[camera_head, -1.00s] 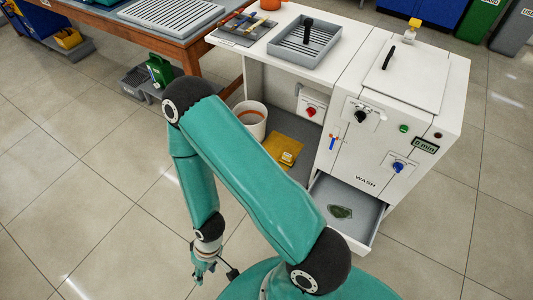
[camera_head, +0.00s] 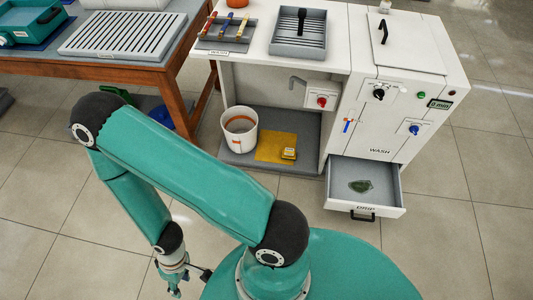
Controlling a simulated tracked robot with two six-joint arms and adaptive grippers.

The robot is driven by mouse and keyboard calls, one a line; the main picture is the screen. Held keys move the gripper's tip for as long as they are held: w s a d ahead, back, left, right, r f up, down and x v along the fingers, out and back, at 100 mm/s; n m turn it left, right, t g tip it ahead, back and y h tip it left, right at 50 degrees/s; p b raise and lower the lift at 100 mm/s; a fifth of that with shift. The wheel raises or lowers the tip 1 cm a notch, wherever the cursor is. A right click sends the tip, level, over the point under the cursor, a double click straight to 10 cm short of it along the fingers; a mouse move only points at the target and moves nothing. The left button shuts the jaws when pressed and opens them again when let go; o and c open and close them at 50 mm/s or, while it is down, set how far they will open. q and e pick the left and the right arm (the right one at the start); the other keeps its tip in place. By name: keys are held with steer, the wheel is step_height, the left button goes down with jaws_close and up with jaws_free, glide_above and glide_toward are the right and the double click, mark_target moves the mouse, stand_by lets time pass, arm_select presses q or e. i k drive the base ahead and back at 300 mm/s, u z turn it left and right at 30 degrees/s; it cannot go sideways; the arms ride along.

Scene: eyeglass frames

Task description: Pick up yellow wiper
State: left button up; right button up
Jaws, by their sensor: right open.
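I cannot tell which of these is the yellow wiper. My right gripper (camera_head: 175,289) hangs low over the floor at the bottom left, apart from all of them. It is small in view, open and empty. My left gripper is out of view.
A white bucket (camera_head: 240,129) stands left of the cloth. A grey slatted tray (camera_head: 299,46) sits on the cabinet top. A wooden table (camera_head: 175,55) is at the left. The floor before the shelf is clear.

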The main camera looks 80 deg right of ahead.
mark_target(288, 153)
steer(key=u, duration=0.4)
steer(key=i, duration=0.4)
steer(key=z, duration=2.4)
steer(key=i, duration=0.3)
steer(key=z, duration=2.05)
steer(key=k, duration=0.5)
steer(key=z, duration=0.45)
steer(key=i, duration=1.55)
steer(key=u, duration=0.4)
